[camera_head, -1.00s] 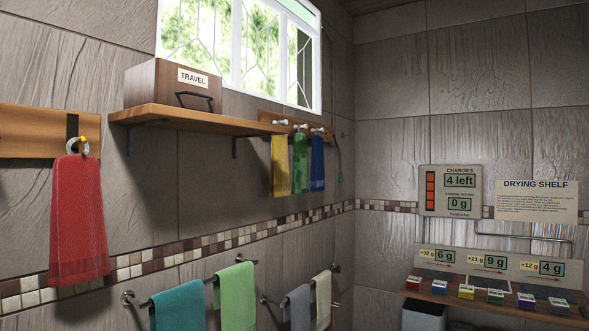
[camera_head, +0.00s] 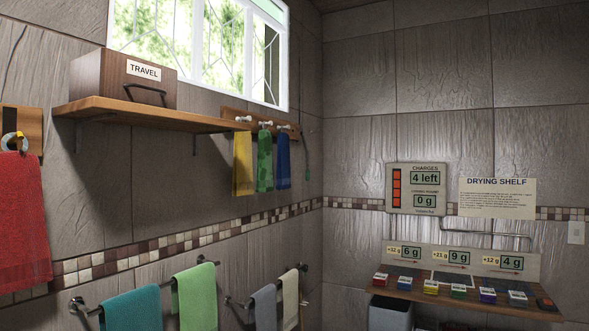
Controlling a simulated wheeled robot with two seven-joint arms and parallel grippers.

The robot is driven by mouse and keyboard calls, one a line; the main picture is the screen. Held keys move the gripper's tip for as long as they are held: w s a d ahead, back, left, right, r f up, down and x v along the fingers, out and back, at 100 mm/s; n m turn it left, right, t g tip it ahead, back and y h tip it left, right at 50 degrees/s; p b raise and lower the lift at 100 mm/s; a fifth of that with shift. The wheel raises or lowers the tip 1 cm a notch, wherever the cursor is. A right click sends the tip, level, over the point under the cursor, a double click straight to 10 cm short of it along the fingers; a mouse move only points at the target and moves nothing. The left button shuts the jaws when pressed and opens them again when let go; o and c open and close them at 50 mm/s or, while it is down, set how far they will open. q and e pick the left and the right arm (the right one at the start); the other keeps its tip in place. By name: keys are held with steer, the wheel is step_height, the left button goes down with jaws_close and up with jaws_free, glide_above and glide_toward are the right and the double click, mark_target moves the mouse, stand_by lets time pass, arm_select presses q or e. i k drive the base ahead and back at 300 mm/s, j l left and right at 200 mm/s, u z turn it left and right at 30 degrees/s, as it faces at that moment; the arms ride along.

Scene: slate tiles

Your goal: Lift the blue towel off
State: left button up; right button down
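The blue towel (camera_head: 283,162) hangs from a white peg at the right end of a short wooden peg rail (camera_head: 232,114) on the left wall. A green patterned towel (camera_head: 265,160) hangs just left of it, and a yellow towel (camera_head: 243,164) hangs left of that. The blue towel hangs straight and its lower edge is free, above the mosaic strip. Neither of my grippers shows in the head view.
A wooden shelf (camera_head: 150,115) with a TRAVEL box (camera_head: 122,80) juts out left of the pegs. A red towel (camera_head: 22,220) hangs at far left. Rails below hold teal (camera_head: 132,310), green, grey and cream towels. A drying shelf (camera_head: 460,294) with small coloured blocks stands right.

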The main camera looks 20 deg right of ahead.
mark_target(282, 182)
steer(key=z, duration=0.65)
steer(key=i+l+u, duration=0.1)
steer(key=i+l, duration=1.35)
steer(key=i+l+u, duration=0.15)
steer(key=i+l, duration=0.5)
steer(key=l, duration=0.25)
